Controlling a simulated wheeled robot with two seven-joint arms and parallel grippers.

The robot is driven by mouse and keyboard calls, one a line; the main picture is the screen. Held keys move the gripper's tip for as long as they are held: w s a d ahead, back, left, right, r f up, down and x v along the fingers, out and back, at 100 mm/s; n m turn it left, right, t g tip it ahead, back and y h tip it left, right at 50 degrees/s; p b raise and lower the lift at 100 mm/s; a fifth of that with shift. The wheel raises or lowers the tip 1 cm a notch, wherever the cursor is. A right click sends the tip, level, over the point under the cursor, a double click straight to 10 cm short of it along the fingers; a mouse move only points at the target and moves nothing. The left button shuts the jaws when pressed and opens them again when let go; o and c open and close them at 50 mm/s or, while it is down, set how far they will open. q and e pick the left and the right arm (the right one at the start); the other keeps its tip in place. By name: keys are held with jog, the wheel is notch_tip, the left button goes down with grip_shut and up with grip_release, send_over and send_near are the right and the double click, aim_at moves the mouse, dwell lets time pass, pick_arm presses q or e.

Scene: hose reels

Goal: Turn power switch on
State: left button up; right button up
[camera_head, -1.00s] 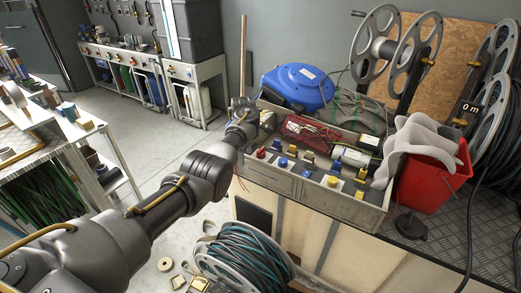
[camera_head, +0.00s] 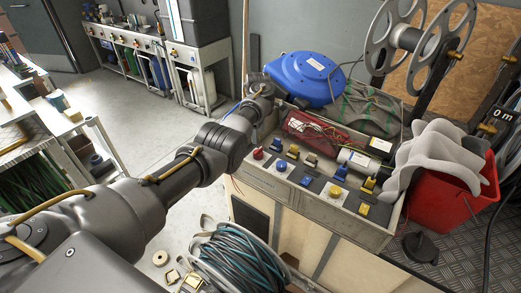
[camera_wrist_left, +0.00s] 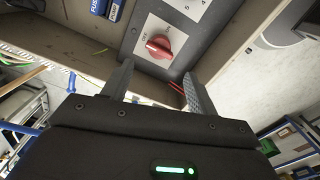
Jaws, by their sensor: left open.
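Contact with the switch is not visible. In the head view my left gripper (camera_head: 268,84) is at the back left corner of the control box, its fingers hard to make out. A red knob (camera_head: 258,153) stands at the left end of the box's front row.
The control box (camera_head: 312,206) holds several blue and yellow controls and wiring. A blue reel (camera_head: 304,79) stands behind it. A red bucket (camera_head: 447,200) with a grey cloth (camera_head: 436,150) is at its right. A hose coil (camera_head: 235,262) lies in front, low down.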

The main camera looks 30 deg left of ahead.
aim_at(258, 150)
pick_arm(q)
notch_tip(258, 150, down, 3)
jog(key=shift+s+a+f, duration=0.1)
jog(key=shift+f, duration=0.1)
notch_tip(258, 150, down, 6)
jog(key=shift+r+b, duration=0.1)
jog(key=shift+b, duration=1.1)
jog(key=shift+f, duration=0.55)
pick_arm(e)
jog(key=f, duration=0.2)
jog(key=shift+w+a+f, duration=0.1)
jog(key=shift+w+f, duration=0.1)
jog(key=shift+f, duration=0.2)
pick_arm(q)
jog(key=shift+c, duration=0.3)
pick_arm(e)
jog(key=shift+s, duration=0.1)
pick_arm(q)
jog(key=c, duration=0.7)
jog(key=shift+o, duration=0.2)
pick_arm(e)
jog(key=shift+d, duration=0.5)
